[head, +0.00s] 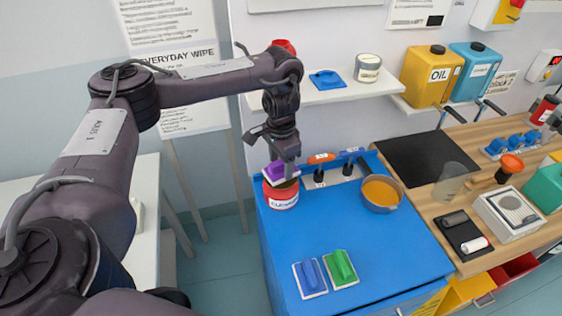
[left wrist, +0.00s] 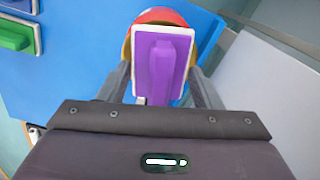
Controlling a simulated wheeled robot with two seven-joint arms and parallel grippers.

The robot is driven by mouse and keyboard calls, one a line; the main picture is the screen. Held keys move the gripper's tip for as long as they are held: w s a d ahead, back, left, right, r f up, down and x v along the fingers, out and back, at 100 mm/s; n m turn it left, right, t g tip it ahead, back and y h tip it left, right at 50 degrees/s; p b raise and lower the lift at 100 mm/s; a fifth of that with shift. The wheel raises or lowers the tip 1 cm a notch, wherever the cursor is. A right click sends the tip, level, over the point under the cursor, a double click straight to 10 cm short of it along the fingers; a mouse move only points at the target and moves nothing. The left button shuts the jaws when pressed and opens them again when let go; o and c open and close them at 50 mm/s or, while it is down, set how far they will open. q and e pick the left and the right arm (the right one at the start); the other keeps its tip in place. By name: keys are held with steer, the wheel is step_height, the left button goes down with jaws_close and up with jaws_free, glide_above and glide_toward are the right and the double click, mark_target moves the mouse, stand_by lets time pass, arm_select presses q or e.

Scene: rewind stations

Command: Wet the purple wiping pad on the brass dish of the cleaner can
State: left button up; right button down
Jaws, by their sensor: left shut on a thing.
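The purple wiping pad (head: 279,171) is in my left gripper (head: 285,166), at the top of the red cleaner can (head: 281,195). In the left wrist view the pad (left wrist: 163,65) lies between the two fingers of the gripper (left wrist: 165,90). The can stands at the far left corner of the blue table top. Its red and brass-coloured rim (left wrist: 160,16) shows around the pad's far end in the left wrist view. The pad covers most of the dish, and I cannot tell whether it touches it. My right gripper is not in view.
A blue pad (head: 310,277) and a green pad (head: 341,267) lie at the front of the blue table (head: 352,234). A bowl with orange contents (head: 381,193) and small upright holders are right of the can. A wooden counter (head: 446,212) adjoins on the right. The table's middle is clear.

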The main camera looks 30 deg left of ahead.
arm_select(q)
steer(key=shift+f, duration=0.45)
stand_by(0.4)
steer(key=shift+f+b, duration=0.35)
steer(key=shift+f, duration=0.2)
stand_by(0.3)
steer(key=shift+s+f+p, duration=0.2)
steer(key=shift+p, duration=0.1)
stand_by(1.7)
